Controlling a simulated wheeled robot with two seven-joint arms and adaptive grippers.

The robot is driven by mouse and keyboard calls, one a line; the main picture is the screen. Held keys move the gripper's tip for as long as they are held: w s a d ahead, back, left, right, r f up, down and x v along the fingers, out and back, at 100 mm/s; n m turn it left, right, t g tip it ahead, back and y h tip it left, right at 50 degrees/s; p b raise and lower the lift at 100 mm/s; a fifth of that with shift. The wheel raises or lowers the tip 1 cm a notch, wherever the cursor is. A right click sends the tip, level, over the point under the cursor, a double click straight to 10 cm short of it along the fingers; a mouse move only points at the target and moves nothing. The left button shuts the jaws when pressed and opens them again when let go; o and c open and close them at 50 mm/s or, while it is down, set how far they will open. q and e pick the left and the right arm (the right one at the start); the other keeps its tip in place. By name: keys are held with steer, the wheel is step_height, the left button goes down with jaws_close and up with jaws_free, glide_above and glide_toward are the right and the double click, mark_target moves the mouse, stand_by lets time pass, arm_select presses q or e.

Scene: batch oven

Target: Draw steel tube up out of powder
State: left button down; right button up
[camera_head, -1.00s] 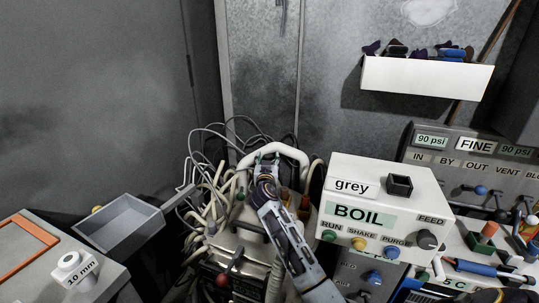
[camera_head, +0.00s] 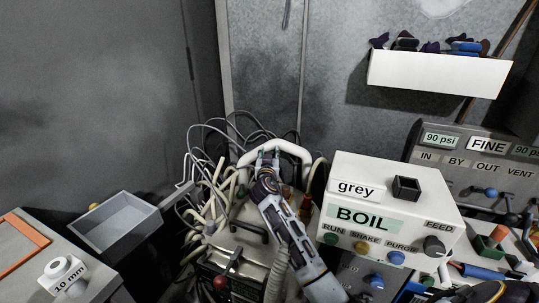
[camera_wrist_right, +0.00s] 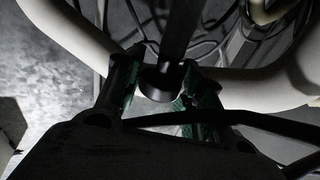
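My right gripper (camera_head: 268,158) is at the top of the white arched tube (camera_head: 300,150), behind the cabling, in the head view. In the right wrist view its two fingers (camera_wrist_right: 162,88), with green pads, stand apart. A dark cylindrical piece (camera_wrist_right: 160,84) shows between them, and the white tube (camera_wrist_right: 250,85) curves behind and to both sides. I cannot tell whether the fingers press on the dark piece. No steel tube or powder can be made out with certainty. My left gripper is not in view.
A white box marked "grey" and "BOIL" (camera_head: 383,190) stands right of my arm. An open grey tray (camera_head: 118,222) and a white "10 mm" piece (camera_head: 63,272) are at left. A white wall bin (camera_head: 438,76) hangs at upper right. Loose cables (camera_head: 205,170) crowd the gripper.

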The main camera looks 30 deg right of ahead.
jaws_close()
steer(key=shift+r, duration=1)
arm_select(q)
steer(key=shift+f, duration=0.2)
arm_select(e)
steer(key=shift+o, duration=2.3)
jaws_free()
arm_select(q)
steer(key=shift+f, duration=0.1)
arm_select(e)
steer(key=shift+s+f, duration=0.1)
steer(key=v, duration=0.7)
steer(key=shift+a, duration=0.15)
arm_select(q)
steer(key=shift+p, duration=0.35)
arm_select(e)
steer(key=shift+s+r, duration=0.1)
steer(key=shift+r, duration=0.1)
